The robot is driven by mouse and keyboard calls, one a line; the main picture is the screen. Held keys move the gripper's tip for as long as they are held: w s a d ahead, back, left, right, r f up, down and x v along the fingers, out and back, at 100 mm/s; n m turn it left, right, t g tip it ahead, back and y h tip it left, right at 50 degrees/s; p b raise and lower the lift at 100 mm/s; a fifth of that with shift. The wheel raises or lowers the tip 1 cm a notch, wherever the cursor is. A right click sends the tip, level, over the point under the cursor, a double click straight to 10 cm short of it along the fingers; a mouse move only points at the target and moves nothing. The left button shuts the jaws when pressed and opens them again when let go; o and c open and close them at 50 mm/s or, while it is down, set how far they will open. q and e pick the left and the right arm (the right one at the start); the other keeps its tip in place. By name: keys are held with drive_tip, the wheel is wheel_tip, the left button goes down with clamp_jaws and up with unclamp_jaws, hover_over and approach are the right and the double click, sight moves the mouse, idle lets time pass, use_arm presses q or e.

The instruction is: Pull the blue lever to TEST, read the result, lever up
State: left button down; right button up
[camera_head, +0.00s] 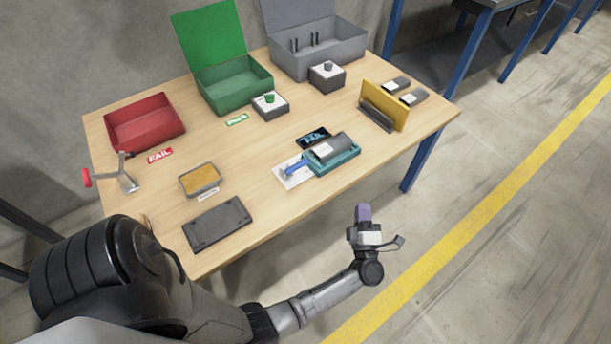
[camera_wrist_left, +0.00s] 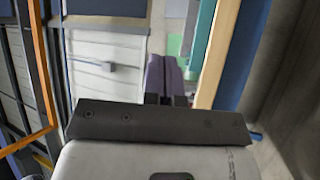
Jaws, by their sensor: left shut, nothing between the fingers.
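The blue lever (camera_head: 297,168) sticks out at the left end of the teal tester (camera_head: 345,158), over a white label plate (camera_head: 291,181). The lever's exact setting is too small to tell. A dark grey part with a pale label (camera_head: 332,147) lies in the tester. A small black display (camera_head: 313,138) behind it shows light blue writing I cannot read. My left gripper (camera_head: 363,213) is off the table's front edge, right of and nearer than the tester. Its purple fingers are shut and empty, also seen in the wrist view (camera_wrist_left: 166,78). My right gripper is not in view.
Red (camera_head: 146,122), green (camera_head: 233,85) and grey (camera_head: 318,48) boxes line the back. A red-handled clamp (camera_head: 118,177), an amber-topped tray (camera_head: 200,180) and a dark plate (camera_head: 217,225) stand left. A yellow upright panel (camera_head: 386,106) stands right of the tester.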

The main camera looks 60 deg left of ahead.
use_arm(q)
drive_tip(key=s+a+n+g+y, duration=0.1)
drive_tip(key=s+n+g+y, duration=0.2)
drive_tip(key=s+n+g, duration=0.6)
drive_tip(key=r+n+g, duration=0.1)
drive_tip(key=g, duration=0.3)
drive_tip(key=shift+g, duration=0.3)
drive_tip(key=shift+a, duration=0.25)
drive_tip(key=b, duration=0.3)
approach(291, 169)
drive_tip(key=a, duration=0.2)
drive_tip(key=w+a+r, duration=0.1)
drive_tip(key=a, duration=0.3)
drive_tip(key=shift+w+a+r, duration=0.3)
drive_tip(key=shift+w+a, duration=0.1)
drive_tip(key=shift+r, duration=0.1)
